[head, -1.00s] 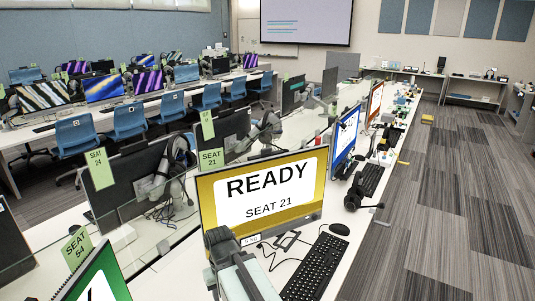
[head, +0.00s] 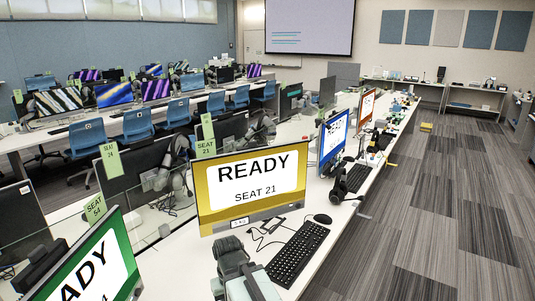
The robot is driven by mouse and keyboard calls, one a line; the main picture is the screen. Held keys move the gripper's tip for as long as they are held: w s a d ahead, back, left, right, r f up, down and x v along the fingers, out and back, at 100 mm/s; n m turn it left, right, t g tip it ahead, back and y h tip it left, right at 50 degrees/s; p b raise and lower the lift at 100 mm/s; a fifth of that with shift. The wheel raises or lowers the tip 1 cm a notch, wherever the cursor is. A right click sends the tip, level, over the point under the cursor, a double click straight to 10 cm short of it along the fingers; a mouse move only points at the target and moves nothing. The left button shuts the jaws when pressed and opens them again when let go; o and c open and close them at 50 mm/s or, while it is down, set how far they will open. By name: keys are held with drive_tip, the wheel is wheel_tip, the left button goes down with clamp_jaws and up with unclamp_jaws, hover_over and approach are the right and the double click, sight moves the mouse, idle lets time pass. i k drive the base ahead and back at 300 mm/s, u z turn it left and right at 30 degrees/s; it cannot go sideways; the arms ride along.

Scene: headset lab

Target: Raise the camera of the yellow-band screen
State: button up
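The yellow-band screen (head: 204,202) stands on the white desk, upright, with "READY SEAT 21" on a white panel. A green "SEAT 21" card stands at its top left corner. I cannot make out a camera along its top edge; a small white label (head: 240,222) is on its lower bezel. My gripper (head: 229,245) is a dark grey shape at the bottom, just in front of and below the screen's lower edge, apart from the screen in the picture. Its fingertips are not clear, so I cannot tell whether it is open or shut. Nothing is visibly held.
A black keyboard (head: 297,254) and mouse (head: 323,219) lie right of my gripper. A headset (head: 341,190) stands beyond them. A green-band screen (head: 120,225) is at lower left, a blue-band screen (head: 335,135) behind.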

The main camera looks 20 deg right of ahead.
sight(252, 145)
drive_tip(key=u, duration=0.05)
drive_tip(key=k, duration=0.35)
drive_tip(key=u, duration=3.15)
drive_tip(key=k, duration=1.4)
drive_tip(key=z, duration=1.65)
drive_tip(key=i, duration=1)
drive_tip(key=u, duration=0.05)
